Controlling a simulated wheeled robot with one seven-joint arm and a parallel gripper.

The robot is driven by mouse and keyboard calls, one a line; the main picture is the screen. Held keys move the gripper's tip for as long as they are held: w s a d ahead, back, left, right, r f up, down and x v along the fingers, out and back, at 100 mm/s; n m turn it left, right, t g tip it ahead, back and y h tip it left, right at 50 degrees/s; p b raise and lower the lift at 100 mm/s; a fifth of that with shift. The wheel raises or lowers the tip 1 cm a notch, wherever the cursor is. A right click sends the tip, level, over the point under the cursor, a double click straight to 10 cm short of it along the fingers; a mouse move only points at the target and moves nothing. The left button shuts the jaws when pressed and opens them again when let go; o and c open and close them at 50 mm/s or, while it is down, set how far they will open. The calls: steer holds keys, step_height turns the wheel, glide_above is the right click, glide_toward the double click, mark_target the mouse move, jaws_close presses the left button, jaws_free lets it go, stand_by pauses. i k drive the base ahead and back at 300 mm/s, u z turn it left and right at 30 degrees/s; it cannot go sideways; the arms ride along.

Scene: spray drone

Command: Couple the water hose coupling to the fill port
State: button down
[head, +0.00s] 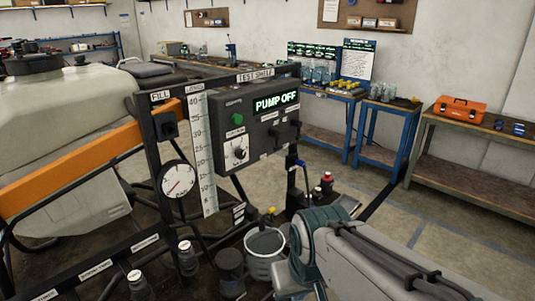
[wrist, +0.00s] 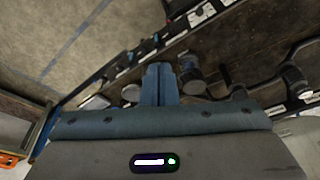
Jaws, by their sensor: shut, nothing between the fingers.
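A FILL label (head: 160,96) sits on the dark frame at the upper left of the panel, with a dark square fitting (head: 168,130) below it; I cannot tell its detail. The water hose coupling cannot be told apart for certain. Grey cylindrical fittings with pale tops, one on the left (head: 138,285) and another (head: 187,258), stand along the labelled rail at the lower left. In the wrist view, my gripper (wrist: 160,72) has its blue fingers together and empty, near a grey cylindrical piece (wrist: 191,75). I cannot tell whether they touch. In the head view, the fingers are hidden.
A control box (head: 250,125) reads PUMP OFF, beside a gauge (head: 177,181) and a white scale (head: 202,150). A grey bucket (head: 265,247) stands below. A pale tank (head: 70,110) with an orange beam fills the left. Open floor lies right, before workbenches.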

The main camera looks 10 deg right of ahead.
mark_target(299, 162)
steer(key=z, duration=1.85)
steer(key=i, duration=1.25)
steer(key=u, duration=2.9)
steer(key=i, duration=0.35)
steer(key=z, duration=0.05)
